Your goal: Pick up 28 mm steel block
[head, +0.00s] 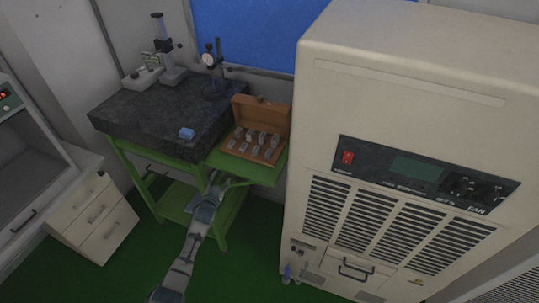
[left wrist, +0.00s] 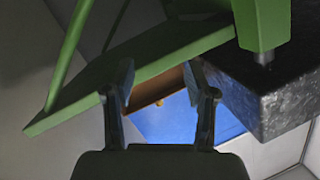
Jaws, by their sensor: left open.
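An open wooden case (head: 278,109) sits on a green side shelf (head: 262,175) beside the dark granite plate. Several small grey steel blocks (head: 262,138) stand in it in rows; I cannot tell which one is 28 mm. My left gripper (head: 215,179) is just in front of and below the shelf, left of the case and apart from the blocks. In the left wrist view my left gripper (left wrist: 160,75) is open with nothing between its fingers. Part of the wooden case (left wrist: 158,93) shows beyond the fingers, and the blocks are hidden there. My right gripper is not in view.
The granite plate (head: 150,115) on its green stand holds a blue object (head: 187,133), a dial gauge stand (head: 212,70) and another measuring stand (head: 165,50). A tall beige cabinet (head: 400,130) stands close right of the case. A drawer unit (head: 95,210) is at left.

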